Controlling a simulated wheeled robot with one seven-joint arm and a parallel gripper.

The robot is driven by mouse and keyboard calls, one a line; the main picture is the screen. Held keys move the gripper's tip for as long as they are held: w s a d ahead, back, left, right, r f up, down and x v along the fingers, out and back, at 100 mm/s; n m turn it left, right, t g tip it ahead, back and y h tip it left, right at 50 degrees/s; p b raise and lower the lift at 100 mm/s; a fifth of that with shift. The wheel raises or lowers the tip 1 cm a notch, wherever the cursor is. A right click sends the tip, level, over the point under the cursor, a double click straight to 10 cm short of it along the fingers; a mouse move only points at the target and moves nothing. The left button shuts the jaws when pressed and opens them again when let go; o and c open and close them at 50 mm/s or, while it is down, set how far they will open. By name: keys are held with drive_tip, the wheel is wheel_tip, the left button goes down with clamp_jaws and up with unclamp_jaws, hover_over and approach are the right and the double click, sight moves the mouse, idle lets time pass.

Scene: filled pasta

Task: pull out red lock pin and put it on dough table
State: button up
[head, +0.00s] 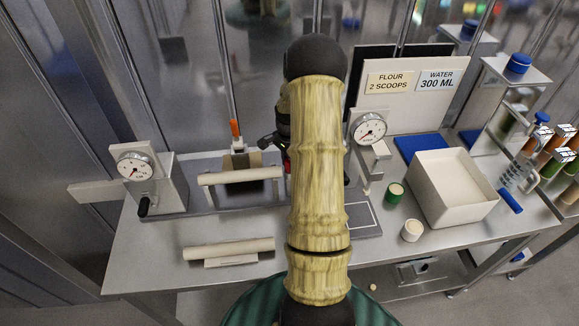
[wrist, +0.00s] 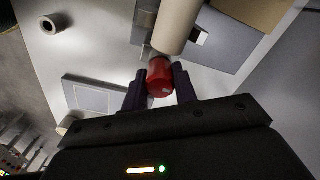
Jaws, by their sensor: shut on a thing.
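The red lock pin (wrist: 160,77) sits between the two fingers of my gripper (wrist: 158,88) in the wrist view, and the fingers are shut on it. Its far end meets a small grey part beside a beige roller (wrist: 178,25); I cannot tell whether it is still seated there. In the head view my arm covers most of the gripper and pin. The steel table (head: 150,250), which I take for the dough table, carries the roller machine, whose beige roller (head: 240,176) shows left of my arm.
A dial box (head: 160,180) with a crank stands at the left. A loose beige roller (head: 228,249) lies at the front. Right of my arm are a second dial (head: 368,128), a green-rimmed jar (head: 395,193), a pale cup (head: 412,230) and a cream bin (head: 452,200).

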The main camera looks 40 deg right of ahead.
drive_tip(key=shift+r+p, duration=0.45)
drive_tip(key=shift+r, duration=0.15)
idle(0.8)
drive_tip(key=shift+r+p, duration=1.85)
drive_tip(key=shift+r, duration=0.9)
